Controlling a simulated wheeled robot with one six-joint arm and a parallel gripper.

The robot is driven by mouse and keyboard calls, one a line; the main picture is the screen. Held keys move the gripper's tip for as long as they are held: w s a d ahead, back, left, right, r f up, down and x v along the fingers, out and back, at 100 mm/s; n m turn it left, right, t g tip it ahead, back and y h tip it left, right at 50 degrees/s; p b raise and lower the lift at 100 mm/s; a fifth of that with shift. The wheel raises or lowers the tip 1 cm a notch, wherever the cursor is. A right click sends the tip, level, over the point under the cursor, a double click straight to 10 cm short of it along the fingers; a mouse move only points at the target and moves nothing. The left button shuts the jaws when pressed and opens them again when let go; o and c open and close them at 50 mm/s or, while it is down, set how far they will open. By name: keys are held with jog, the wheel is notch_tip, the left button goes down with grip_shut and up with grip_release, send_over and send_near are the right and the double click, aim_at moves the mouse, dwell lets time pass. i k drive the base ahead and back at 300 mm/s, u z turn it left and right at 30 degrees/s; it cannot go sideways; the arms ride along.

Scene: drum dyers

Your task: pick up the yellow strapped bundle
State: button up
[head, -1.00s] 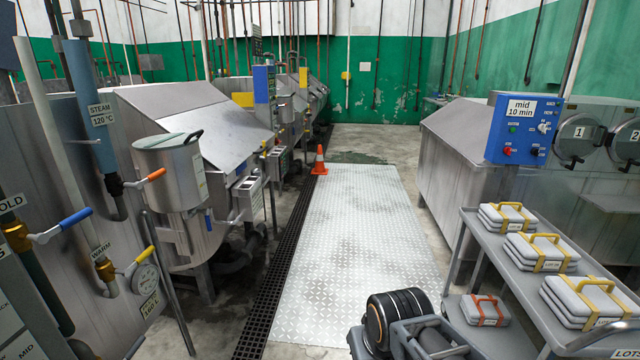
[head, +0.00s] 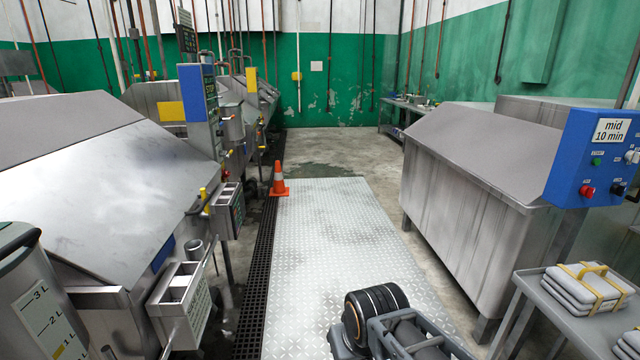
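A yellow strapped bundle (head: 588,290) of stacked pale grey slabs, with a yellow handle loop on top, lies on the grey cart's top (head: 545,298) at the lower right. A second pale bundle (head: 630,343) is cut off by the right edge and bottom of the picture; only a corner shows. My arm's dark joint and grey link show at the bottom centre, left of the cart. My gripper itself is not in the picture, so its fingers and anything in them cannot be seen.
A pale checkered floor plate (head: 335,240) runs clear up the aisle. An orange cone (head: 279,180) stands at its far left edge, beside the drain grate. Steel machines line the left. A large steel tank (head: 470,185) and a blue control box (head: 592,160) stand at right.

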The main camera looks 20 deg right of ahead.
aim_at(583, 288)
jog(key=z, duration=0.4)
jog(key=i, duration=1.6)
jog(key=z, duration=2)
jog(key=i, duration=1.25)
jog(key=z, duration=0.9)
jog(key=i, duration=0.25)
jog(key=z, duration=0.05)
